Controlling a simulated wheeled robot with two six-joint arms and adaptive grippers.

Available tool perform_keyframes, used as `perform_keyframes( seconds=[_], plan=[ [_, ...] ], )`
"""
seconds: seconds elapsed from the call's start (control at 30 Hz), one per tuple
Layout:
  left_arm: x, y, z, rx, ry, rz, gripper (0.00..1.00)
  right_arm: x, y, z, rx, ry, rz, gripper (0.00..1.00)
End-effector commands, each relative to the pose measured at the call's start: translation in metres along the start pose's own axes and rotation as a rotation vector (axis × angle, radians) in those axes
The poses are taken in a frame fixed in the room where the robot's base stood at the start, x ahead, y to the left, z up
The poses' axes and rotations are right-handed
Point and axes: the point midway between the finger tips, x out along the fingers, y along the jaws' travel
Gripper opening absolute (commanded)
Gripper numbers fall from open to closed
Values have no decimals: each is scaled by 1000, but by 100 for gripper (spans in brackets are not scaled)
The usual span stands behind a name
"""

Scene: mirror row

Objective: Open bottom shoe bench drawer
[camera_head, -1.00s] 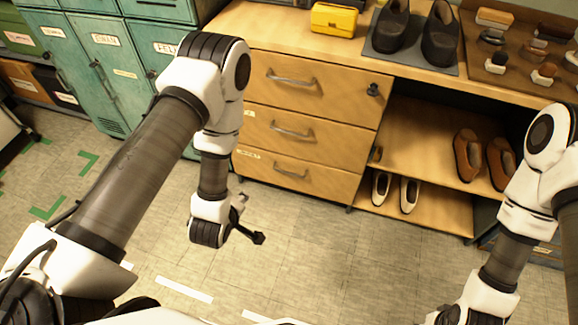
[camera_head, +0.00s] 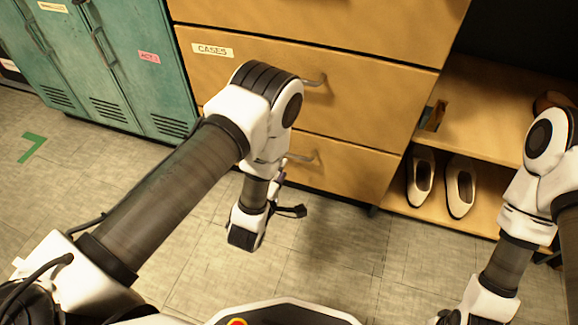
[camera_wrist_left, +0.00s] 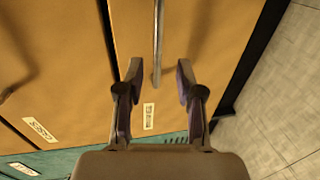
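The bottom drawer (camera_head: 352,172) of the wooden shoe bench is shut, with its bar handle (camera_head: 302,156) partly behind my left arm. My left gripper (camera_head: 289,193) is low in front of that drawer. In the left wrist view, my left gripper (camera_wrist_left: 158,84) is open, with the bottom drawer's metal handle (camera_wrist_left: 158,45) in line between its fingers; contact cannot be made out. The bottom drawer (camera_wrist_left: 205,45) also shows there, with a small label. Of my right gripper (camera_head: 447,317), only a dark bit shows at the lower edge of the head view.
The middle drawer (camera_head: 365,95), labelled CASES, is shut above. Teal lockers (camera_head: 140,70) stand at left. White shoes (camera_head: 460,188) sit on the low open shelf (camera_head: 400,208) at right. The tiled floor in front is clear.

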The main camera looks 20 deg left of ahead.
Motion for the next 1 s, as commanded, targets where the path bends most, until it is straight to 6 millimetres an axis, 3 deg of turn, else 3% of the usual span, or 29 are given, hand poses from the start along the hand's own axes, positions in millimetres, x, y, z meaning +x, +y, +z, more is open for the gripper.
perform_keyframes(
  seconds=[0.4, 0.7, 0.73, 0.8, 0.83, 1.0],
  plan=[
    [69, 0, 0, 0, 1, 3, 37, 36, 1, -2, 7, 5, 1, 40],
    [75, 3, 0, 1, 0, -1, 37, 36, 1, -3, 8, 7, 1, 40],
    [75, 3, 0, 1, 0, -1, 30, 36, 1, -3, 8, 7, 1, 40],
    [75, 3, 0, 1, 0, -1, 5, 36, 1, -2, 8, 6, 1, 40],
    [75, 3, 0, 1, 0, -1, 0, 36, 1, -2, 8, 6, 1, 40],
    [75, 3, 0, 1, 0, 0, 0, 36, 1, -2, 8, 6, 1, 40]
  ],
)
